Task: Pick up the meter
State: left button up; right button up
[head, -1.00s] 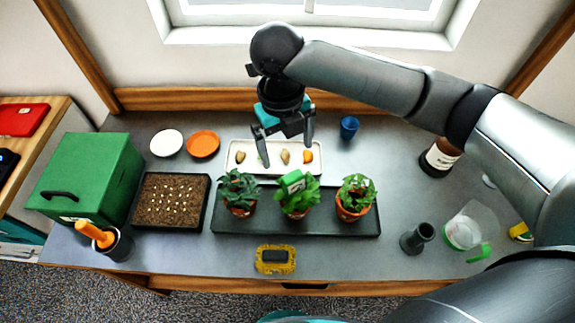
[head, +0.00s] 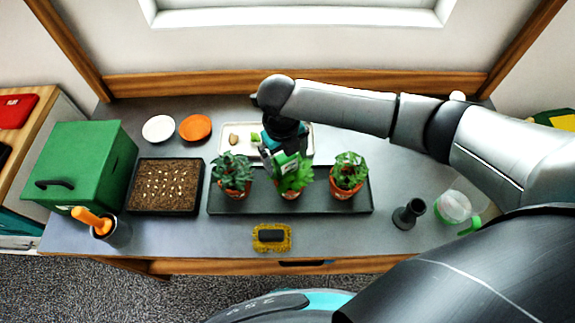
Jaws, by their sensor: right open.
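A small green device with a pale face, which looks like the meter (head: 289,168), stands upright among the leaves of the middle potted plant (head: 294,181). My right gripper (head: 275,160) points down just behind and to the left of it, close to the plant's foliage. It is open. Its fingers are partly hidden by the meter and the leaves, and I cannot tell whether they touch the meter. My left gripper is not in view.
Two other potted plants (head: 231,174) flank it on the black tray (head: 330,203). A white tray (head: 308,134) lies behind. A seed tray (head: 166,200) and green box (head: 75,165) are left. A yellow pad (head: 272,248) lies in front; a dark cup (head: 409,214) stands right.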

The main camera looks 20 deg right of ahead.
jog(key=shift+f, duration=0.95)
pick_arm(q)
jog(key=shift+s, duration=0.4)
pick_arm(e)
jog(key=shift+f, duration=0.15)
grip_shut()
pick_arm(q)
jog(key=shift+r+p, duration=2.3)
pick_arm(e)
notch_tip(320, 180, up, 27)
